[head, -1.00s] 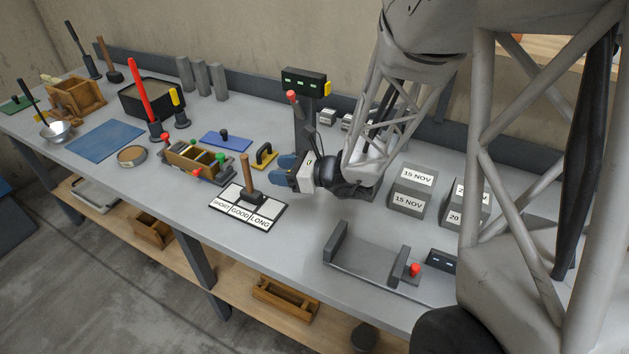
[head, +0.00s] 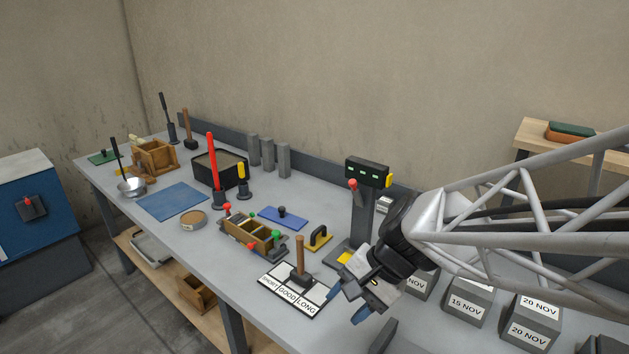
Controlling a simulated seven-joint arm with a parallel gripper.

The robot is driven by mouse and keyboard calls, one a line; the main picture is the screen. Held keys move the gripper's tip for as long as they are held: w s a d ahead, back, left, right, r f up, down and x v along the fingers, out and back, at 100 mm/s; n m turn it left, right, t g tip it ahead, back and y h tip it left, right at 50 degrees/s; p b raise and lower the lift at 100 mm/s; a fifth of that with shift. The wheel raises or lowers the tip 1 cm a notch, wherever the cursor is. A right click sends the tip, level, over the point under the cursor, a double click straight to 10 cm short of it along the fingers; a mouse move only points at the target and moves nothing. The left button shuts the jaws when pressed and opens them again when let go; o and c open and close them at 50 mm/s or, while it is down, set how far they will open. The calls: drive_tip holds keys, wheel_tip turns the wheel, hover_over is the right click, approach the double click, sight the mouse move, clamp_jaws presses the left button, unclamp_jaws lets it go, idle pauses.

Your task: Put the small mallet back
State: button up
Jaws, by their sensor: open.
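A small mallet (head: 300,258) with an upright wooden handle and a dark head stands on the white board (head: 313,309) marked SHORT, GOOD and LONG. A similar wooden-handled tool with a dark head (head: 189,130) stands at the far back left of the bench. My gripper (head: 348,304) is open and empty, just right of the board, its blue fingers pointing down and left. It is apart from the mallet.
A dark stand with a display (head: 367,171) rises behind my gripper. Dated grey blocks (head: 468,304) stand to the right.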

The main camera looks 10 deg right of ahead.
drive_tip(key=s+d+r+n+t+h, duration=0.2)
drive_tip(key=s+d+r+n+h, duration=0.3)
drive_tip(key=s+d+n+h, duration=0.1)
drive_tip(key=shift+s+d+r+n+h, duration=0.3)
drive_tip(key=shift+s+d+n+h, duration=0.1)
drive_tip(key=shift+d+n, duration=0.3)
